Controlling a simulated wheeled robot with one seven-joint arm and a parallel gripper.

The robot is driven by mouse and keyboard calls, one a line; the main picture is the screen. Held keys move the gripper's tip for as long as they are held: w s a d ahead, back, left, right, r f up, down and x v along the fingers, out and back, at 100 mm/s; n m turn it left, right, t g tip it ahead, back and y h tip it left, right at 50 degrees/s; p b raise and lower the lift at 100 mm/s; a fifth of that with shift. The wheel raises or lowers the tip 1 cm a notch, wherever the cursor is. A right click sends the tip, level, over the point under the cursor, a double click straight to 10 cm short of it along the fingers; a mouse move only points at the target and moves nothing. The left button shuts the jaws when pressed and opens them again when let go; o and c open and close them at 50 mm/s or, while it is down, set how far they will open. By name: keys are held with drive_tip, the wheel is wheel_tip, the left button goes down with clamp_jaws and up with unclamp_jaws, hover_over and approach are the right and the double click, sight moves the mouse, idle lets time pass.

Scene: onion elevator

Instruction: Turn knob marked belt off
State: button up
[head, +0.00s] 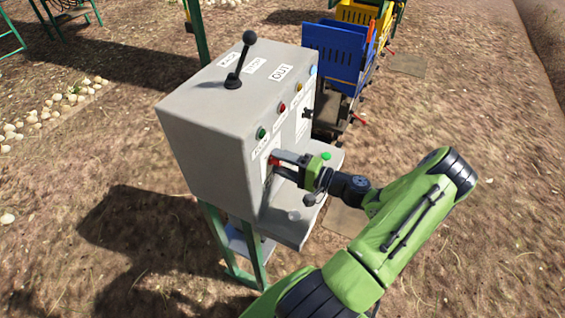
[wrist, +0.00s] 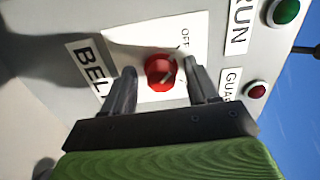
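The red knob (wrist: 160,72) sits on a white plate (wrist: 150,40) in the wrist view. A label reading BELT (wrist: 88,68) is to its left, and OFF (wrist: 185,38) is printed above right of it. A pale line shows on the knob's face, pointing toward its right side. My gripper (wrist: 161,68) is open, with one dark finger on each side of the knob and visible gaps between. In the head view my gripper (head: 283,163) is at the front panel of the grey control box (head: 215,110), and the knob is mostly hidden by it.
A green button (head: 262,133) and a red button (head: 283,107) are on the same panel, near labels RUN and GUARD in the wrist view. A black lever (head: 240,60) stands on the box top. A grey shelf (head: 292,222) juts out below my gripper. Blue crates (head: 335,50) stand behind.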

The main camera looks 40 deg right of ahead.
drive_tip(key=v, duration=1.5)
drive_tip(key=shift+s+b, duration=0.3)
drive_tip(key=shift+s, duration=0.05)
drive_tip(key=shift+d, duration=0.1)
drive_tip(key=w+a+r+n+g, duration=0.2)
drive_tip(key=w+a+n+g, duration=0.25)
drive_tip(key=a+g, duration=0.3)
drive_tip(key=w+a+r+n+g, duration=0.35)
drive_tip(key=w+a+g, duration=0.2)
drive_tip(key=a, duration=0.25)
drive_tip(key=s+a+r+n+t+h, duration=0.1)
drive_tip(key=s+a+r+n+h, duration=0.4)
drive_tip(key=s+a+r, duration=0.5)
drive_tip(key=a+h, duration=0.1)
drive_tip(key=a, duration=0.1)
drive_tip(key=shift+s+a+r+n+t, duration=0.3)
drive_tip(key=shift+r+n, duration=0.1)
